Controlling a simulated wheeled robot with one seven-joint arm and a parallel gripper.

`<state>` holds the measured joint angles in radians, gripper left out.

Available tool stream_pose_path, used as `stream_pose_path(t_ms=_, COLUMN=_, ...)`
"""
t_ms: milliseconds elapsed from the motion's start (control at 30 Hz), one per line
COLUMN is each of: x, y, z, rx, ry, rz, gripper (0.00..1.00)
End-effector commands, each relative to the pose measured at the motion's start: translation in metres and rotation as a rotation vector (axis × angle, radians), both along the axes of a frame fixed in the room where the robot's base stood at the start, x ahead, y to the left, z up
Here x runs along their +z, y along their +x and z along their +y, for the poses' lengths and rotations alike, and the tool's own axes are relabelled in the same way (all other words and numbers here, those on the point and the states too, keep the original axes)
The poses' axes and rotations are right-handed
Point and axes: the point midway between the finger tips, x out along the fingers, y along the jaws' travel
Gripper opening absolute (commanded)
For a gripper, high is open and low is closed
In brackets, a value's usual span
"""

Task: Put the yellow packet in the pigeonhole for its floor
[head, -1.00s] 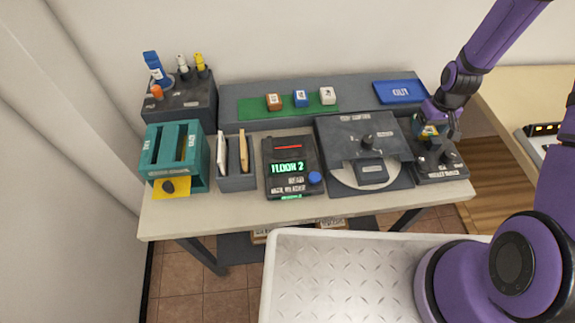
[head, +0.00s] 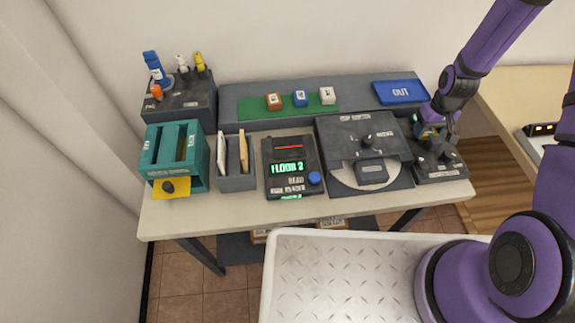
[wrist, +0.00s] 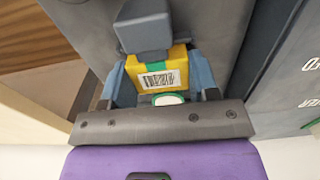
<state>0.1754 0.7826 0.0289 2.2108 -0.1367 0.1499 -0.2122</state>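The yellow packet (wrist: 175,69) shows in the wrist view, with a barcode label and a green band. My gripper (head: 431,134) is at the right end of the desk, over a dark grey machine (head: 440,165). In the wrist view its two blue-grey fingers press on either side of the packet. A grey block of the machine overhangs the packet's far edge there. In the head view my gripper mostly hides the packet. A reader (head: 290,168) on the desk shows "FLOOR 2". I cannot make out a pigeonhole marked for a floor.
A dark machine with a round plate (head: 365,150) stands left of my gripper. A blue OUT tray (head: 400,92) lies behind. A teal slotted unit (head: 175,155), with a yellow piece (head: 170,188) at its base, stands at the left. A pale tray surface (head: 350,280) is in front.

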Motion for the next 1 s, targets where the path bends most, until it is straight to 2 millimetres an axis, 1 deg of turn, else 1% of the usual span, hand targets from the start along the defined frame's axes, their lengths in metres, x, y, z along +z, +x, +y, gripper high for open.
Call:
stream_pose_path(t_ms=33, x=0.000, y=0.000, z=0.000, rx=0.000, ry=0.000, rz=0.000, gripper=0.31)
stream_pose_path(t_ms=67, x=0.000, y=0.000, z=0.000, rx=0.000, ry=0.000, rz=0.000, gripper=0.27)
stream_pose_path(t_ms=167, x=0.002, y=0.000, z=0.000, rx=0.000, ry=0.000, rz=-0.001, gripper=0.27)
stream_pose_path(t_ms=1000, x=0.043, y=0.000, z=0.000, rx=0.000, ry=0.000, rz=0.000, gripper=0.27)
